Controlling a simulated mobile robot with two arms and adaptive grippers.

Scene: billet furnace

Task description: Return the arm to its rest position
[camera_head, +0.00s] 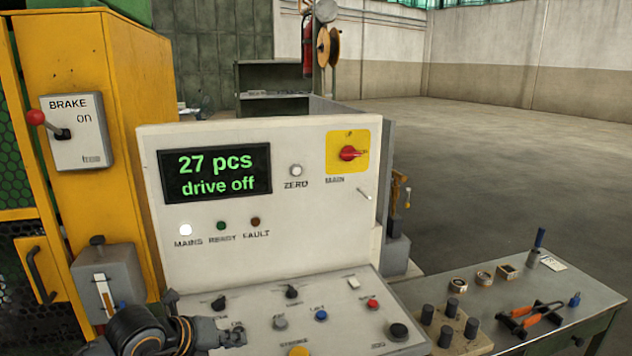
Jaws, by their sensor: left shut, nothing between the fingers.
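My left arm comes in at the bottom left. Its gripper (232,336) is shut and empty, low over the left front of the control console (262,268). It overlaps the sloped key panel in the picture; I cannot tell whether it touches it. The palm and wrist are partly cut off by the bottom edge. My right gripper is not in view. The console display (215,174) reads "27 pcs drive off". The red MAIN switch (350,153) sits on a yellow plate. The MAINS lamp (186,230) is lit white; READY and FAULT look dark.
A yellow machine housing (140,110) with a BRAKE box (76,133) and red-knobbed lever stands at left, close to my arm. Below it is a grey lever box (108,282). A bench (425,290) with tools and a block of dark pegs stands right. Open floor lies beyond.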

